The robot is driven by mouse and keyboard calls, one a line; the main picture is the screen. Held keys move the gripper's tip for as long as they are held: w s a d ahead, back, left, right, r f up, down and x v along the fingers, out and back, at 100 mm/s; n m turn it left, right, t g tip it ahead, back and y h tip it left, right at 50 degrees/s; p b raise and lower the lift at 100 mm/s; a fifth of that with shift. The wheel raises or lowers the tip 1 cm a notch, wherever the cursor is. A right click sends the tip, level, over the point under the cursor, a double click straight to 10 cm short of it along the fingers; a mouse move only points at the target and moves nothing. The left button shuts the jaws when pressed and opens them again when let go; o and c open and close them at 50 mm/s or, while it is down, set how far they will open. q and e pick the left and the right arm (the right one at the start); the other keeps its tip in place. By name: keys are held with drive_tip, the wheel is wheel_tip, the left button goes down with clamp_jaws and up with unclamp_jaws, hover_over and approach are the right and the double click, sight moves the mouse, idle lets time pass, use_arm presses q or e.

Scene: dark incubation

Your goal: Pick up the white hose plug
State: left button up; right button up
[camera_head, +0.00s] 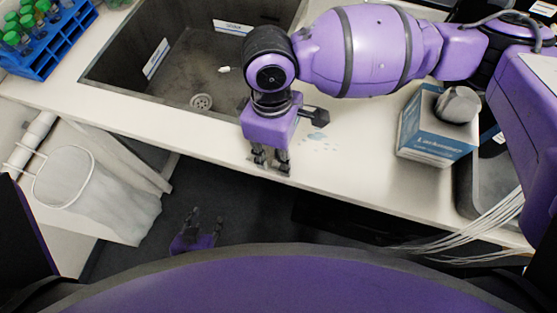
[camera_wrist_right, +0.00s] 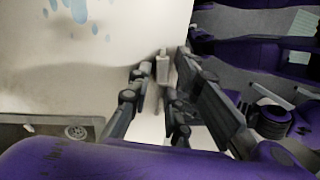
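A small white piece (camera_wrist_right: 162,68), which looks like the white hose plug, is on the white counter in the right wrist view. It sits between the fingertips of my right gripper (camera_wrist_right: 161,72), and narrow gaps seem to show on both sides. In the head view my right gripper (camera_head: 270,162) points down at the counter's front edge, and its fingers hide the plug. My left gripper (camera_head: 204,222) is low, in front of the counter, with its fingers apart and empty.
A dark sink (camera_head: 180,80) with a drain lies behind the counter edge; a small white tip (camera_head: 224,69) shows over it. Blue water drops (camera_head: 318,139) lie right of my right gripper. A labelled box (camera_head: 432,130) stands further right. A blue tube rack (camera_head: 50,55) is at far left, a mesh bin (camera_head: 100,195) below it.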

drive_tip(key=shift+c, duration=1.4)
clamp_jaws()
